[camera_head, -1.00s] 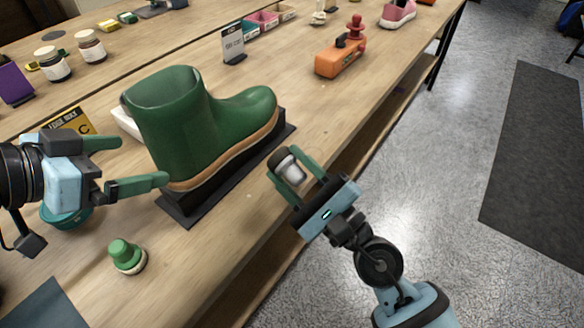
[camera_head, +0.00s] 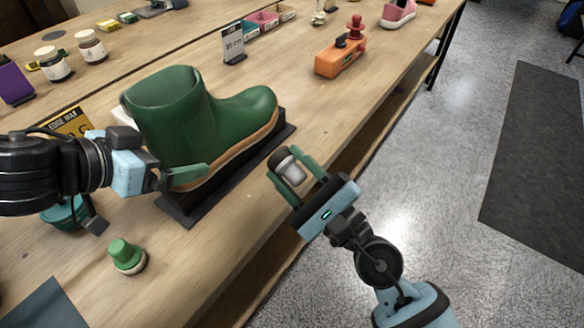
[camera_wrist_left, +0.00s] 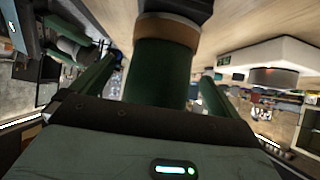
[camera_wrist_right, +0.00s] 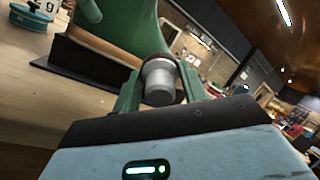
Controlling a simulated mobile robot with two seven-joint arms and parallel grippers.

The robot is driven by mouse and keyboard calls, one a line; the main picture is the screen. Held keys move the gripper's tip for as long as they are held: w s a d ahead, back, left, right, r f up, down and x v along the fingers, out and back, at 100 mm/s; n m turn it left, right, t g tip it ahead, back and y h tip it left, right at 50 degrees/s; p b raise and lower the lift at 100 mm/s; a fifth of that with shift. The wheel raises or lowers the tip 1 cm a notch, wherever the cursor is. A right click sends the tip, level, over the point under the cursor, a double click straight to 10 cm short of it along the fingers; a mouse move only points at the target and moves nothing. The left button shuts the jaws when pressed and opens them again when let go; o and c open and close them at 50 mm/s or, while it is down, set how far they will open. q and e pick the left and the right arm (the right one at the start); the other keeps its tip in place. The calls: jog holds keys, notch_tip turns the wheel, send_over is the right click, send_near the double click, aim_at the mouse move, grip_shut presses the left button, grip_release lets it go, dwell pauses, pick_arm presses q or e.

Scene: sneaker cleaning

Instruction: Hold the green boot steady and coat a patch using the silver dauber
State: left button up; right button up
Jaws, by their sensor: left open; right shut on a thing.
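The green boot (camera_head: 180,125) stands upright on a black stand (camera_head: 190,207) on the bench, toe pointing right. My left gripper (camera_head: 190,175) is open at the boot's heel; in the left wrist view the green boot (camera_wrist_left: 160,72) lies between its open fingers, one on each side. In the head view its far finger is hidden. My right gripper (camera_head: 297,172) is shut on the silver dauber (camera_head: 291,168), which has a dark end, in front of the stand and apart from the boot. The silver dauber (camera_wrist_right: 160,82) also shows between the fingers in the right wrist view.
A green-topped dauber (camera_head: 126,256) stands at the front of the bench, and a teal round tin (camera_head: 65,213) sits under my left arm. A yellow sign (camera_head: 72,122) stands behind that arm. An orange block (camera_head: 340,60) stands farther back.

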pick_arm(q)
jog(key=shift+x, duration=1.75)
jog(key=shift+c, duration=1.3)
jog(key=shift+c, duration=0.3)
jog(key=c, duration=1.1)
